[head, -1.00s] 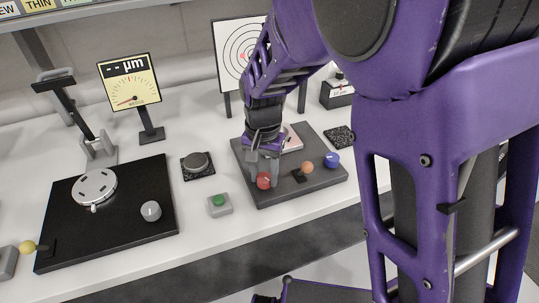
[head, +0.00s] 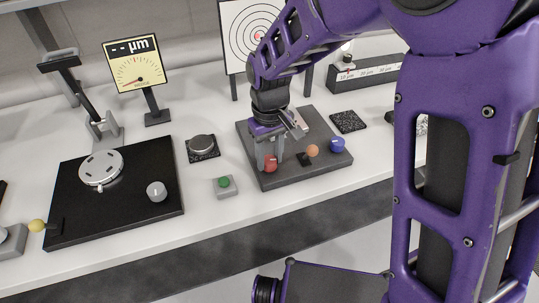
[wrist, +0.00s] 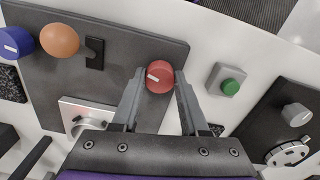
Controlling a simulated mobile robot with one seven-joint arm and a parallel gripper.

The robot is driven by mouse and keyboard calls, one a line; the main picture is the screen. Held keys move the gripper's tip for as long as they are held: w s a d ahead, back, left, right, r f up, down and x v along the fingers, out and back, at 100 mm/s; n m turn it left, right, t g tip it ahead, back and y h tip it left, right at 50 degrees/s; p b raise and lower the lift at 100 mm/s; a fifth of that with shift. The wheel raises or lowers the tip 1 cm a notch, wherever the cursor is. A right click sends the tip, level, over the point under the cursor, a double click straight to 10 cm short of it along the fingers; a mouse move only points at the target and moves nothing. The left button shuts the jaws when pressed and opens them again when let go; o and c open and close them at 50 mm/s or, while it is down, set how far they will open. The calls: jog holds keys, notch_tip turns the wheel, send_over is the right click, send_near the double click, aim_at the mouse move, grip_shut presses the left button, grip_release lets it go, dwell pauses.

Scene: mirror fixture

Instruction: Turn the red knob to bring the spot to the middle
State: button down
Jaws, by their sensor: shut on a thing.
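The red knob (head: 270,164) with a white mark stands at the front left of a dark grey plate (head: 322,170). My gripper (head: 269,155) reaches down onto it from above. In the wrist view the red knob (wrist: 158,80) sits between my two fingertips (wrist: 160,74), which are shut on it. Its white mark points left there. The white target (head: 240,60) with black rings stands behind the plate. A small reddish spot (head: 257,37) shows near the rings' middle; my arm covers the right part of the target, so its exact offset is unclear.
On the same plate are a blue knob (head: 337,146), an orange ball (head: 312,150) and a bracketed mirror-like part (wrist: 88,116). A green button (head: 224,182) stands just left of the plate. A dial gauge (head: 135,65) and a black board (head: 112,215) are farther left.

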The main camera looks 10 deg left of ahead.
aim_at(270, 160)
jog(key=shift+n, duration=0.6)
jog(key=shift+c, duration=2.1)
grip_release()
notch_tip(270, 160, up, 18)
jog(key=shift+f+p, duration=0.25)
jog(key=shift+p, duration=0.1)
